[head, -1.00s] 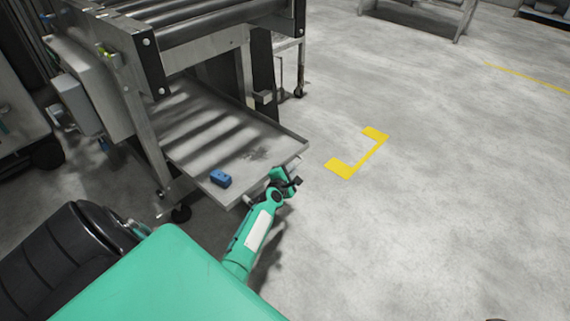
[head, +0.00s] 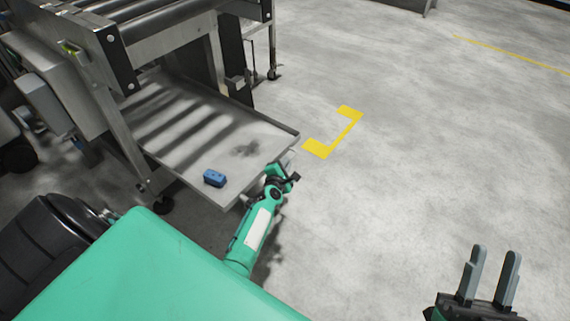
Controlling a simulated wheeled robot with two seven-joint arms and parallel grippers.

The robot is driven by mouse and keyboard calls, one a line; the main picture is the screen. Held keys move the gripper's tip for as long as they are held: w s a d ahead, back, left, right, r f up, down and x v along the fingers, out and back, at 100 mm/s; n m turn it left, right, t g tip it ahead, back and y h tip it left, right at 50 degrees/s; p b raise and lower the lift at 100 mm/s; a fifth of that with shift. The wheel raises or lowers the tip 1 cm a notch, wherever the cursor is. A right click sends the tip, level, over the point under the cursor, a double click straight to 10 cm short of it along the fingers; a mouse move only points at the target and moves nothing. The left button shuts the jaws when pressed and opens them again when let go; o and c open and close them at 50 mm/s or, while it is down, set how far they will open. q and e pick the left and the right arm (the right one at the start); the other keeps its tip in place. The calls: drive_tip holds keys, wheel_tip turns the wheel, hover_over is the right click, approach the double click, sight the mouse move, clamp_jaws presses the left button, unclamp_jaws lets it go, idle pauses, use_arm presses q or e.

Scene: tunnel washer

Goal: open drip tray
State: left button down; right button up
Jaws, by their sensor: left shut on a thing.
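The drip tray (head: 222,150) is a flat grey metal tray with a low rim, sticking out from under the roller frame. Its inner part is hidden beneath the frame. A blue block (head: 214,178) lies on it near the front edge. My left gripper (head: 287,172) is shut at the front edge of the tray, close to its right corner; the fingers are small, and the exact grip is hard to see. My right gripper (head: 489,278) is at the lower right, over bare floor, with its two fingers apart and nothing between them.
The roller frame (head: 120,60) stands on legs with casters (head: 163,204) at the upper left. A yellow corner mark (head: 337,133) is on the floor just right of the tray. The floor to the right is clear.

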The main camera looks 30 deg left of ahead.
use_arm(q)
drive_tip(key=c, duration=1.5)
unclamp_jaws()
drive_tip(key=shift+f, duration=0.1)
